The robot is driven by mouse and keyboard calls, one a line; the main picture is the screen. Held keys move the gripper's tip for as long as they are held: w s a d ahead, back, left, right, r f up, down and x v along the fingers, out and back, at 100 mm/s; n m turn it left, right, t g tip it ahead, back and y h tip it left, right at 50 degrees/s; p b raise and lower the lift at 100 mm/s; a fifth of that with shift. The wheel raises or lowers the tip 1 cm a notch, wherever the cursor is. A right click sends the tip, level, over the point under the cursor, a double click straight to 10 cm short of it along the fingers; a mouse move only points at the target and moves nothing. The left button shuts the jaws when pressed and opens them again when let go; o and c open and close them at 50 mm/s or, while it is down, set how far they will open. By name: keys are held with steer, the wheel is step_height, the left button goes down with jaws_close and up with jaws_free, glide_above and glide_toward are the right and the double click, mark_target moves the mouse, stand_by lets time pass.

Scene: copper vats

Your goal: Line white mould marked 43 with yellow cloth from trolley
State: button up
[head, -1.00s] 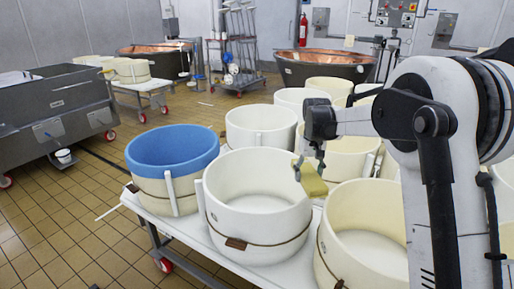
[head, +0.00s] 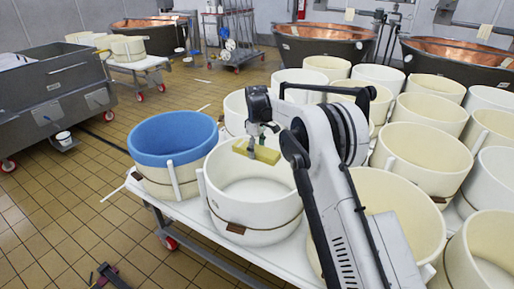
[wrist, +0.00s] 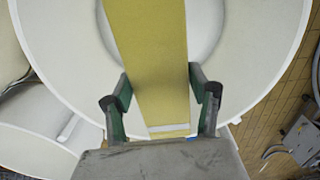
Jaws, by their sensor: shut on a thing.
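My gripper (head: 259,135) is shut on a folded yellow cloth (head: 257,152) and holds it over the mouth of a white mould (head: 260,222). The mould is empty inside, with a brown band and tag around its lower side. In the wrist view the cloth (wrist: 150,55) is a flat strip between the two fingers of my gripper (wrist: 163,92). The round white mould (wrist: 55,60) lies below it, its rim curving around the cloth. No number is legible on any mould, so I cannot confirm the 43. The cloth seems clear of the mould's floor.
A mould lined with blue cloth (head: 172,140) stands just left of the white one on the white trolley (head: 215,225). Cream and white moulds crowd the right side, one (head: 400,205) close behind my arm. Copper vats (head: 323,47) stand at the back. Tiled floor is open at left.

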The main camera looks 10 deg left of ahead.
steer(key=shift+f+b, duration=0.35)
steer(key=shift+f, duration=1.2)
steer(key=shift+f+b, duration=8.35)
steer(key=shift+f, duration=5.15)
steer(key=shift+f+b, duration=0.7)
steer(key=shift+f, duration=0.25)
